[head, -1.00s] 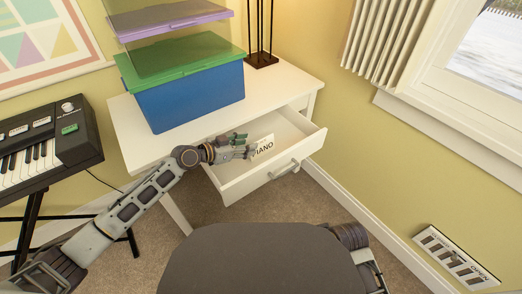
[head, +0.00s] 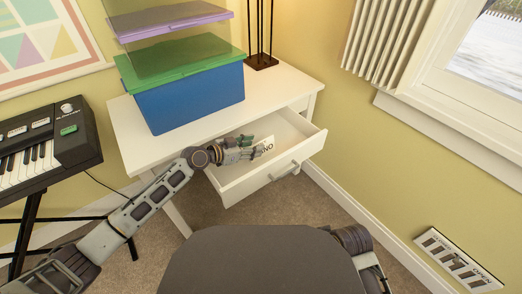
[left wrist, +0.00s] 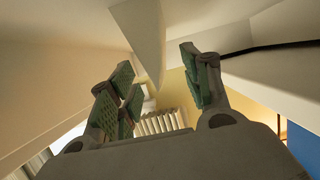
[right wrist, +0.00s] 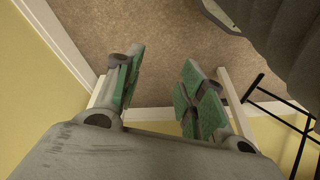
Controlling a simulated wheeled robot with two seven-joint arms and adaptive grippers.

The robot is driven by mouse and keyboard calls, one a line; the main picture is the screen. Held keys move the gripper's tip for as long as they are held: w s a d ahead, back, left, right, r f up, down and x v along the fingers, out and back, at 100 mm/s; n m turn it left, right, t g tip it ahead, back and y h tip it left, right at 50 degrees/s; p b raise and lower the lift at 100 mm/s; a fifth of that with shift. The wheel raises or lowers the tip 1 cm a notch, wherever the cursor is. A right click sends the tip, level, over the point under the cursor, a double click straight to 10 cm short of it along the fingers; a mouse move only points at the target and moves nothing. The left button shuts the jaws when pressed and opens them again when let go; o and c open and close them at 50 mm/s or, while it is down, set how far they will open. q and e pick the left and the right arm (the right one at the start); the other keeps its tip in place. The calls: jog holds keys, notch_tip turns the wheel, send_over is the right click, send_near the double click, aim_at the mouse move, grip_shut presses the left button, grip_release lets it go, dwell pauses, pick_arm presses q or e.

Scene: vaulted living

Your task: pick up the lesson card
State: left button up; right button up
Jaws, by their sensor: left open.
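The lesson card (head: 267,146) is a white card with black capital letters, standing tilted in the open desk drawer. My left gripper (head: 256,148) is open over the drawer and covers the card's left part, so only the last letters show. In the left wrist view, a pale panel that looks like the card (left wrist: 148,38) hangs between the open green-padded fingers (left wrist: 158,88), apart from the pads. My right gripper (right wrist: 162,90) is open and empty over the carpet, near the wall; it is hidden in the head view.
The white drawer (head: 245,187) is pulled out of the white desk (head: 135,140), its front wall and handle facing me. A keyboard (head: 45,145) is at left. Carpet right of the desk is clear.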

aim_at(269, 142)
pick_arm(q)
jog(key=shift+x, duration=0.9)
jog(key=shift+b+x, duration=0.3)
jog(key=shift+x, duration=0.45)
jog(key=shift+w+d+f, duration=0.2)
jog(key=shift+w+d, duration=0.05)
jog(key=shift+d, duration=0.15)
pick_arm(e)
jog(key=shift+s+a+r, duration=0.15)
jog(key=shift+s+r, duration=0.1)
jog(key=shift+r, duration=0.3)
pick_arm(q)
jog(key=c, duration=0.9)
pick_arm(e)
jog(key=shift+w+r+t, duration=0.2)
jog(key=shift+w+t, duration=0.1)
jog(key=shift+w, duration=0.1)
